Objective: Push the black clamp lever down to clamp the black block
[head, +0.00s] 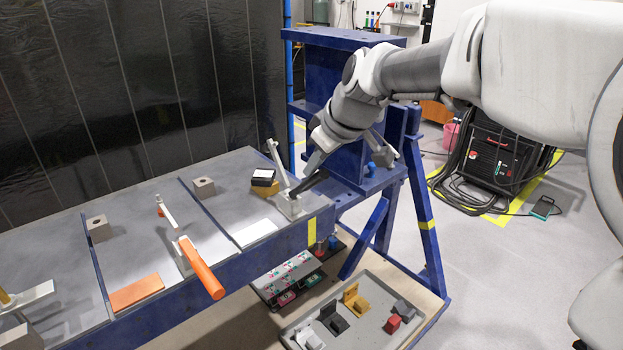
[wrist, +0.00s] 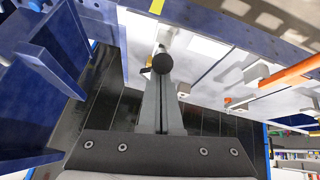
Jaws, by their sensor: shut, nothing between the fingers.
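The black block (head: 263,177) has a pale top and sits on a yellow-orange piece at the far right end of the bench. Beside it is a clamp with a light base (head: 291,206) and a pale arm (head: 279,163) standing raised, clear of the block. In the wrist view the black clamp lever (wrist: 162,64) shows as a dark round end, seen nearly end-on. My gripper (wrist: 160,78) is shut and empty, its fingertips at the lever's end. I cannot tell whether they touch. In the head view my gripper (head: 309,174) is low beside the clamp, and dark finger and lever overlap.
An orange-handled clamp (head: 202,269), an orange plate (head: 137,291) and grey blocks (head: 204,188) stand farther left on the bench. A blue frame (head: 340,85) rises close behind my wrist. A tray (head: 365,341) of parts lies below the bench's front edge.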

